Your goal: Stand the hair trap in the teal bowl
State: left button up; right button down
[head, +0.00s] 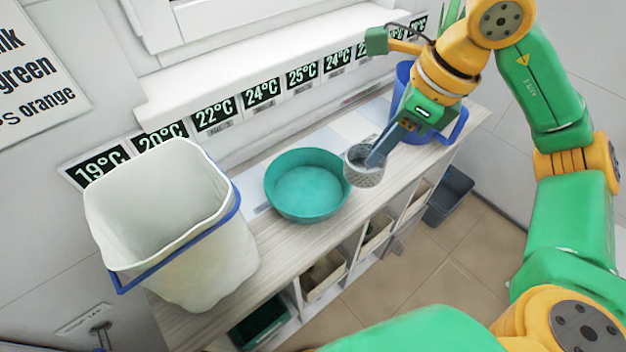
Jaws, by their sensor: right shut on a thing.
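The teal bowl (305,187) stands on the middle of the cart's wooden top and looks empty. The hair trap (367,178) is a small grey perforated cup, just right of the bowl. My right gripper (376,158) is shut on the hair trap, with its fingers reaching down at the cup's rim. The hair trap looks upright and beside the bowl's right rim. I cannot tell whether it touches the bowl or the cart top. My left gripper is not in view.
A large white bin with a blue band (165,225) stands at the left end of the cart top (275,240). A blue container (403,85) stands behind my right gripper at the right end. Temperature cards line the wall behind. A grey bin (449,195) is on the floor.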

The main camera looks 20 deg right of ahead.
jog(key=w+a+f+p, duration=0.1)
jog(key=w+a+f, duration=0.1)
jog(key=f, duration=0.1)
jog(key=w+a+f+p, duration=0.2)
jog(key=a+f, duration=0.1)
jog(key=f, duration=0.1)
jog(key=w+a+f+p, duration=0.1)
jog(key=w+a+f, duration=0.1)
jog(key=w+f, duration=0.1)
jog(key=shift+a+f+p, duration=0.35)
jog(key=shift+f+p, duration=0.05)
jog(key=shift+f, duration=0.25)
jog(key=c, duration=1.1)
grip_release()
jog(key=shift+f+b, duration=0.15)
jog(key=shift+b, duration=0.15)
jog(key=shift+c, duration=0.2)
jog(key=o, duration=0.5)
jog(key=shift+c, duration=0.2)
jog(key=shift+r, duration=0.2)
